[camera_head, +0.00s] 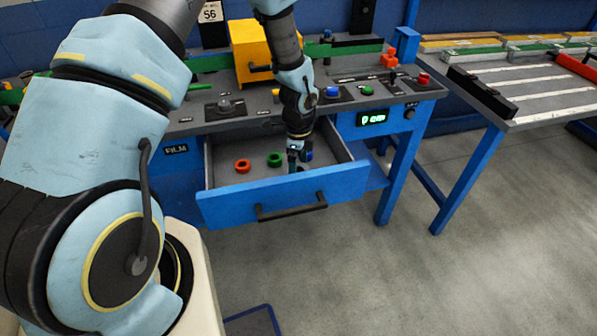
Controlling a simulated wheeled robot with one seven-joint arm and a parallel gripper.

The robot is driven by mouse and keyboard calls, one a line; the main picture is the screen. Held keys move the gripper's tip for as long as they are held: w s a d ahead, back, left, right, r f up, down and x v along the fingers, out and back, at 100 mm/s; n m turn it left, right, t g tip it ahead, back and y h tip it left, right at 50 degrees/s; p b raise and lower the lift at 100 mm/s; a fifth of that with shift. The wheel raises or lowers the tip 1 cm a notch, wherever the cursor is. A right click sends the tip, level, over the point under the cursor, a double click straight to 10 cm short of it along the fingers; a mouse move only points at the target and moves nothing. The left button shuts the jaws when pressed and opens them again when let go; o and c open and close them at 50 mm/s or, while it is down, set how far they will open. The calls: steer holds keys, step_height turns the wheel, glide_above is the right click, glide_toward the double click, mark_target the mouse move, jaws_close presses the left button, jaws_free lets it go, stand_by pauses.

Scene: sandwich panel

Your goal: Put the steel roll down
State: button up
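My gripper (295,165) points down into the open drawer (284,196) of the blue bench, near its right side. It is small and dark here, and I cannot tell whether its fingers are open or shut. No steel roll can be made out for certain; one at the fingertips would be hard to see. In the drawer, a red roll (243,167) lies at the left and a green roll (275,160) lies in the middle. A blue roll (309,156) is just right of my gripper, partly hidden by it.
The drawer front has a dark handle (291,206). Above are the bench top with a yellow housing (250,50), a grey round piece on a black plate (224,105), buttons and a lit green display (372,118). A slatted table (540,85) stands right. The floor between is clear.

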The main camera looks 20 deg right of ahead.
step_height(320, 180, up, 11)
steer(key=b, duration=0.2)
steer(key=shift+f, duration=0.2)
steer(key=w+a+r+n, duration=0.1)
steer(key=a+r+n, duration=0.2)
steer(key=a+n, duration=0.3)
steer(key=w+a+r+n, duration=0.2)
steer(key=a+r+n, duration=0.2)
steer(key=a, duration=0.4)
steer(key=s+a+r+n, duration=0.2)
steer(key=s+a+n, duration=0.1)
steer(key=a+n, duration=0.4)
steer(key=s+a+r+n+t, duration=0.1)
steer(key=s+a+r+n, duration=0.2)
steer(key=a+n, duration=0.5)
steer(key=shift+s+a+t, duration=0.25)
steer(key=shift+a+t, duration=0.05)
steer(key=shift+a, duration=0.3)
